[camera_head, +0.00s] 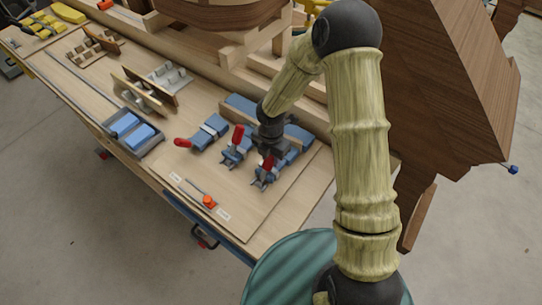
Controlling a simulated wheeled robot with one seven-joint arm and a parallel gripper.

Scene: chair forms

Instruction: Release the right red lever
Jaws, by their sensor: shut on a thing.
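Several blue clamps with red levers stand in a row on the wooden workbench (150,170). The left red lever (182,142) lies out flat to the left of its blue clamp (211,131). The middle red lever (238,134) stands up from its clamp (236,154). The right red lever (268,165) is at the fingers of my dark gripper (268,153), above the right blue clamp (264,178). My gripper is shut on this lever. The gripper and wrist partly hide the lever and the clamp behind it.
An orange-knobbed slider (209,201) sits on the board in front. A grey tray with blue blocks (134,133) and wooden holders (143,92) are to the left. Large wooden chair forms stand behind (215,15) and to the right (450,75).

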